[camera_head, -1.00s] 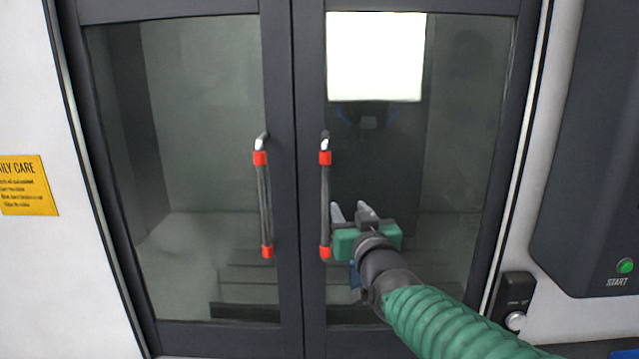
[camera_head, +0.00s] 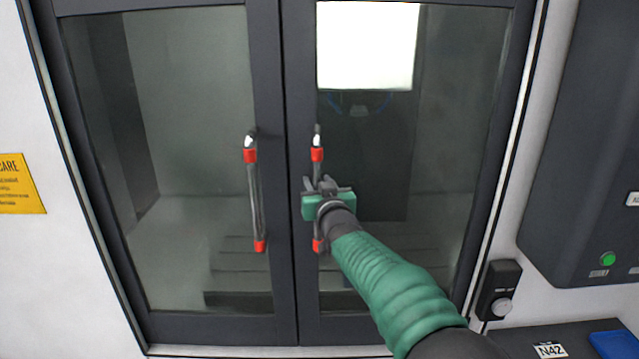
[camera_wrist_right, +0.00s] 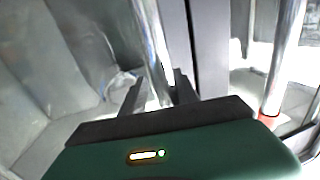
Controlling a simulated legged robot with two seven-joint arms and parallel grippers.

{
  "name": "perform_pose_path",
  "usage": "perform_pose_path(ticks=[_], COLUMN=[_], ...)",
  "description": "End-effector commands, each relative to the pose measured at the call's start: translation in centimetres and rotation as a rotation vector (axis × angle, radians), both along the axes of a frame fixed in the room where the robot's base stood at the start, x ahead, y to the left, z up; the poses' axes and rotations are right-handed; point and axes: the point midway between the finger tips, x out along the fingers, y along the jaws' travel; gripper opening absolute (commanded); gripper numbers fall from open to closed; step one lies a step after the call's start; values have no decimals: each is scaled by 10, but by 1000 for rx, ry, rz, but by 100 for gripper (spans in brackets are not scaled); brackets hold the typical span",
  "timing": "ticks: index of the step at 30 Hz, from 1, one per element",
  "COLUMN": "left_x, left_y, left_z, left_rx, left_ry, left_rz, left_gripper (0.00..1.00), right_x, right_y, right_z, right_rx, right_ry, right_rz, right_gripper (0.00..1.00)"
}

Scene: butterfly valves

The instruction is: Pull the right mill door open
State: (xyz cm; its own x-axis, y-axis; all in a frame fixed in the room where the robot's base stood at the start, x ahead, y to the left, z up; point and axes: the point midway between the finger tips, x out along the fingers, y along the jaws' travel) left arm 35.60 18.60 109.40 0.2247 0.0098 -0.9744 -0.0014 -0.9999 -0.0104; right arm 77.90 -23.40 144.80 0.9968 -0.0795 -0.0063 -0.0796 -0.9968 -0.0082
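The right mill door (camera_head: 440,130) is a dark-framed glass panel and stands shut beside the left door (camera_head: 160,120). Its upright metal handle (camera_head: 317,174) has red ends. My right gripper (camera_head: 320,184), green with dark fingers, is at the middle of this handle. In the right wrist view, the handle bar (camera_wrist_right: 150,40) runs between the two fingers (camera_wrist_right: 160,90), which look apart, with small gaps beside the bar. The gripper hides part of the handle in the head view. My left gripper is not in view.
The left door's handle (camera_head: 255,200) is close by on the left and also shows in the wrist view (camera_wrist_right: 287,60). A dark control panel (camera_head: 590,150) and a small knob box (camera_head: 498,290) stand to the right. A dark ledge (camera_head: 570,335) is at lower right.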

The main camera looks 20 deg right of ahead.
Motion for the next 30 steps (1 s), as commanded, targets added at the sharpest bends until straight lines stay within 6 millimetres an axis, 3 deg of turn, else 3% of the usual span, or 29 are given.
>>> perform_pose_path(ticks=[1,6,30], left_x=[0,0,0], left_y=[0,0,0], left_z=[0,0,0], left_rx=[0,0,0], left_ry=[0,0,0], left_rz=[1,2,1], left_gripper=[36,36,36], right_x=[0,1,2], right_y=[-1,0,-3], right_z=[2,2,0], right_rx=[0,1,2], right_ry=[-4,-4,-1], right_rz=[-3,-2,-2], right_gripper=[22,0,0])
